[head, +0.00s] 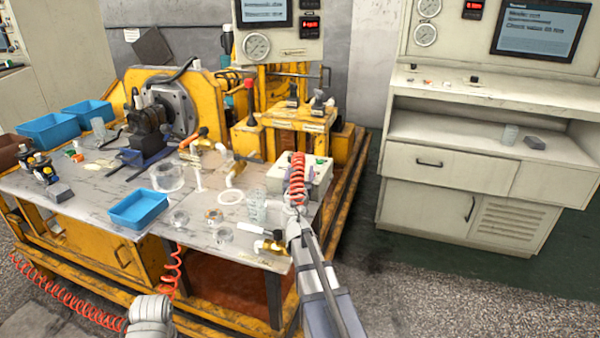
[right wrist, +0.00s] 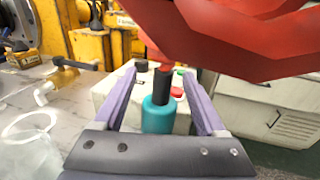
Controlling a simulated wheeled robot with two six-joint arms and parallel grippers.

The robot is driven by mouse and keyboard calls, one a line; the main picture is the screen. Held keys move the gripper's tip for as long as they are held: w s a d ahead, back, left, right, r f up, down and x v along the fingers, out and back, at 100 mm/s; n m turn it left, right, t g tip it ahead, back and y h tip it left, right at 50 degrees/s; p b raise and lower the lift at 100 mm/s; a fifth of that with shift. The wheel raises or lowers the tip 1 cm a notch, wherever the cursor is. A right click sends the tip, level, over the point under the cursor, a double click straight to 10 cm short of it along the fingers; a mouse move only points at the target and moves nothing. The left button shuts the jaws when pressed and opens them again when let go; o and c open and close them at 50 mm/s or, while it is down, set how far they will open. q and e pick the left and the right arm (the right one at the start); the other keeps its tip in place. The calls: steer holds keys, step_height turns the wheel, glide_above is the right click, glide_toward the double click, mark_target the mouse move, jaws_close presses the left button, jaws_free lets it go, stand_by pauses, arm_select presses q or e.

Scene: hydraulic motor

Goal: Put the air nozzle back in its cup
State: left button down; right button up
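The air nozzle appears as a teal cylinder (right wrist: 158,116) with a black neck between the fingers of my right gripper (right wrist: 161,88) in the right wrist view. The two purple fingers stand wide, with visible gaps on both sides of it. The red coiled hose (right wrist: 225,35) crosses the top of that view, close to the camera. In the head view the hose (head: 298,178) rises just above my right gripper (head: 296,205), over the bench's right end. A clear cup (head: 257,207) stands left of it; I cannot tell whether this is the nozzle's cup. My left gripper's fingers are not visible.
A control box (head: 315,178) with buttons stands just beyond my right gripper. Clear rings, brass fittings and a blue tray (head: 138,224) crowd the metal bench (head: 90,192). A yellow machine (head: 222,112) stands behind. A pale cabinet (head: 470,165) is to the right.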

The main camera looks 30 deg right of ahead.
steer(key=v, duration=0.7)
steer(key=shift+s+a, duration=0.25)
steer(key=shift+s, duration=0.1)
